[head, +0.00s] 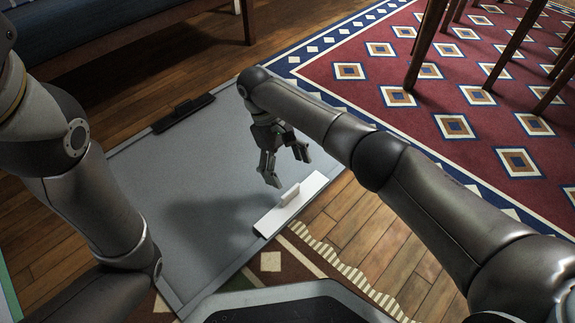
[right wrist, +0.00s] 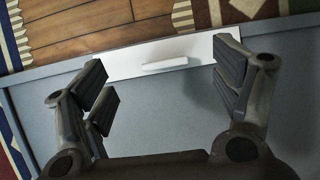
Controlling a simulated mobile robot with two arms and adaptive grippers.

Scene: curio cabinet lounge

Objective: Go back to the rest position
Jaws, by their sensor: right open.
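My right gripper (head: 287,168) hangs open and empty above the grey flat panel. It also shows in the right wrist view (right wrist: 165,80), its two fingers spread wide with nothing between them. My right arm reaches in from the lower right of the head view. My left arm comes in from the left and bends down at the lower left. Its gripper is out of view.
The grey panel (head: 150,190) has a white strip with a raised handle (head: 270,224) at its right and a black handled strip (head: 172,120) at its far edge. A patterned red rug (head: 400,115), wooden chair legs (head: 425,45) and a bench (head: 130,30) lie beyond.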

